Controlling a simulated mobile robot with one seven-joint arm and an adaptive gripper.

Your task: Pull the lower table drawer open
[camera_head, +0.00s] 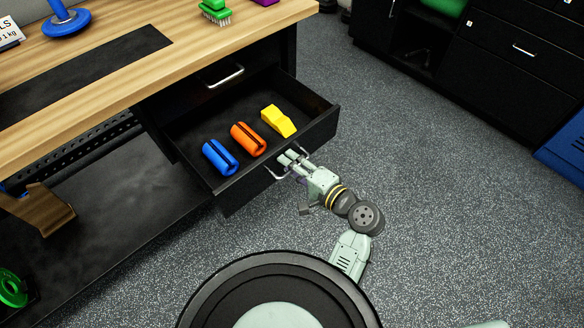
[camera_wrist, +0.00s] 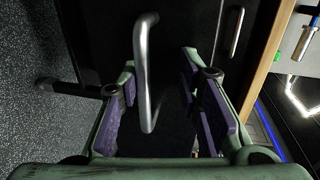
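The lower table drawer (camera_head: 318,129) is black and stands well out from the table, its inside in view from above. Its silver bar handle (camera_head: 276,176) is on the front panel, and in the wrist view the handle (camera_wrist: 143,70) runs between my two fingers. My gripper (camera_head: 289,160) is at the drawer front. In the wrist view my gripper (camera_wrist: 158,80) is open, its purple pads apart on both sides of the bar, with gaps; the bar is nearer the left finger. Whether a finger touches it I cannot tell.
In the drawer lie a blue piece (camera_head: 219,157), an orange piece (camera_head: 248,139) and a yellow piece (camera_head: 279,121). The upper drawer's handle (camera_head: 226,77) is above, that drawer shut. The wooden tabletop (camera_head: 190,33) overhangs. Grey floor (camera_head: 440,200) is clear to the right.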

